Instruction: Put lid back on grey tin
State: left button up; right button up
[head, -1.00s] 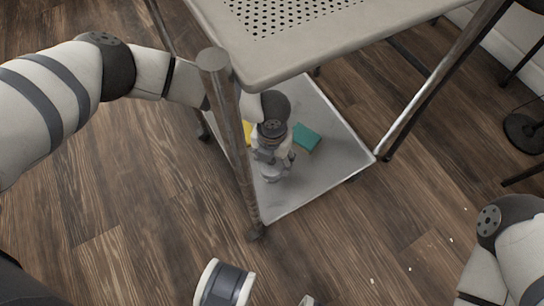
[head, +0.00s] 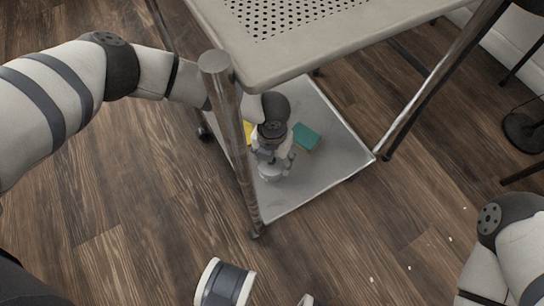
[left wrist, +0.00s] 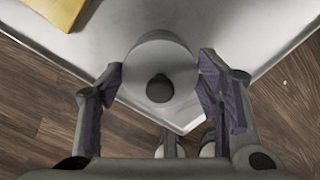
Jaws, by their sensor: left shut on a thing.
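My left gripper (head: 274,160) reaches down under the tabletop, low over the trolley's bottom shelf. In the left wrist view, its fingers (left wrist: 161,80) are on both sides of a round grey lid (left wrist: 178,88) with a black knob (left wrist: 160,88), and are shut on it. In the head view a pale grey round body, seemingly the grey tin (head: 270,173), shows just below the fingers. The fingers partly hide it. I cannot tell whether the lid touches the tin's rim. My right gripper is out of view.
The bottom shelf (head: 327,170) also holds a teal block (head: 306,137) and a yellow item (left wrist: 58,8) close by. A metal leg (head: 238,150) stands in front of my left arm, and the perforated tabletop (head: 330,45) hangs above. The shelf's right part is clear.

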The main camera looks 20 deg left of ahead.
pick_arm(q)
jog(key=o, duration=1)
jog(key=shift+o, duration=0.2)
jog(key=o, duration=0.4)
notch_tip(320, 180, up, 7)
jog(key=p, duration=0.5)
jog(key=shift+p, duration=0.3)
jog(key=shift+c, duration=0.8)
grip_shut()
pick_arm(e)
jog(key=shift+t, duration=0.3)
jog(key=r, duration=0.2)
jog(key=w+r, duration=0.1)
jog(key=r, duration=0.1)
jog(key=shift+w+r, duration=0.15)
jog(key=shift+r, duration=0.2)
